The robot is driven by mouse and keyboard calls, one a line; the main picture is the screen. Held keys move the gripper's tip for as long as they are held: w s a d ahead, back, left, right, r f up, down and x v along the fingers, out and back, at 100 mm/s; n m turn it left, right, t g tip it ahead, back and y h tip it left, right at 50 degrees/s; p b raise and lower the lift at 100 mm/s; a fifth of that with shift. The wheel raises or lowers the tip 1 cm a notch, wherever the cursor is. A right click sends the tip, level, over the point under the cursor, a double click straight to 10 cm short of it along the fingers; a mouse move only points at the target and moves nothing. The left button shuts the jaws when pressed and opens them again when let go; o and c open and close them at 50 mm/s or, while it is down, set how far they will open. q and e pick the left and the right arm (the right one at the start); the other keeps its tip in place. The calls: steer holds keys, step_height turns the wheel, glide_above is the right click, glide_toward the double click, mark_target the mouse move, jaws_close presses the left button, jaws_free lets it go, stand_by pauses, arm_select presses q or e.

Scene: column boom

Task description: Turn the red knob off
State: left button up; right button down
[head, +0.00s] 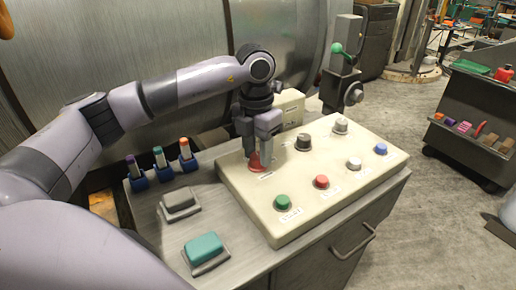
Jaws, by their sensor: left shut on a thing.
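The red knob (258,163) sits at the far left corner of the cream control panel (241,195). My left gripper (254,152) points down over it and is shut on it, with the fingers around its upper part. The fingers hide much of the knob, and its pointer direction cannot be made out. My right gripper is not in view.
The panel also holds a dark knob (303,142), a grey knob (341,125) and several coloured buttons, including a red one (321,182). A teal switch (204,247) and a grey switch (179,201) lie left of it. A green-handled lever (338,48) stands behind.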

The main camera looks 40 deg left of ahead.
mark_target(256, 155)
arm_select(q)
steer(key=shift+r+n, duration=0.1)
steer(key=shift+n, duration=1.5)
steer(key=o, duration=1)
steer(key=shift+o, duration=0.2)
step_height(256, 155, up, 7)
steer(key=shift+a+r, duration=0.1)
steer(key=shift+a, duration=0.05)
